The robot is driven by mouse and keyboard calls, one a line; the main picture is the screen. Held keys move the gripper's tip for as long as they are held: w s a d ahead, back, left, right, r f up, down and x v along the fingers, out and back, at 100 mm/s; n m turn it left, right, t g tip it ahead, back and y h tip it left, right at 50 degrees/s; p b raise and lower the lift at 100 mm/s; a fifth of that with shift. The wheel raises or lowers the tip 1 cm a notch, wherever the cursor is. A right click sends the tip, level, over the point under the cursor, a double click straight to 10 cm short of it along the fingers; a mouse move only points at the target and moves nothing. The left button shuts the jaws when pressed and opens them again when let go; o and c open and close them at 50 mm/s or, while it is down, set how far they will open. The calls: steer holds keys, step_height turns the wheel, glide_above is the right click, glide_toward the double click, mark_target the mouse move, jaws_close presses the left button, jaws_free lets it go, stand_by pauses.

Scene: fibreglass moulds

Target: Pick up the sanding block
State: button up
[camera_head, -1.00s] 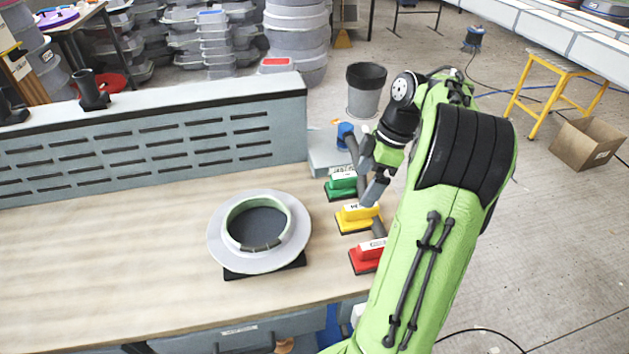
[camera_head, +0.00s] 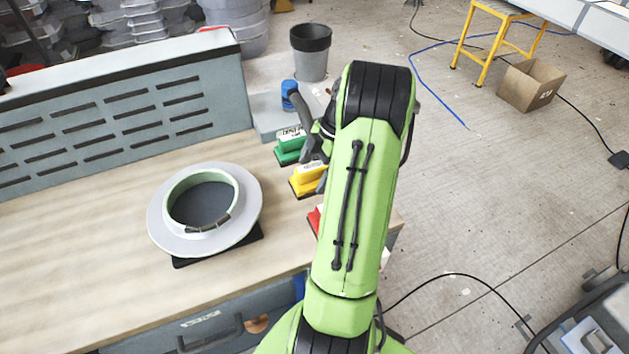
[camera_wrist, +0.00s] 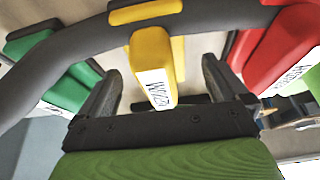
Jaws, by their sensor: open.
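Three sanding blocks stand in a row at the table's right end: a green one (camera_head: 290,146), a yellow one (camera_head: 308,179) and a red one (camera_head: 314,219), the red mostly hidden by my arm. My gripper (camera_wrist: 160,72) is open. In the wrist view the yellow block (camera_wrist: 152,68) shows between its two dark fingers, with no clear contact. The green block (camera_wrist: 55,72) is to the left and the red block (camera_wrist: 283,50) to the right there. In the head view my arm hides most of the gripper.
A dark hose (camera_wrist: 60,58) curves across the wrist view close to the blocks. A round grey mould (camera_head: 157,215) sits on the wooden table (camera_head: 80,270), left of the blocks. A slotted grey panel (camera_head: 120,120) stands along the back. Open floor lies to the right.

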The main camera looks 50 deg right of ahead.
mark_target(312, 166)
steer(key=x, duration=0.2)
steer(key=shift+w+f, duration=0.1)
steer(key=shift+f, duration=0.15)
steer(key=shift+r, duration=0.1)
steer(key=c, duration=1.2)
steer(key=shift+r, duration=0.1)
steer(key=shift+c, duration=0.2)
step_height(312, 166, up, 10)
steer(key=p, duration=0.3)
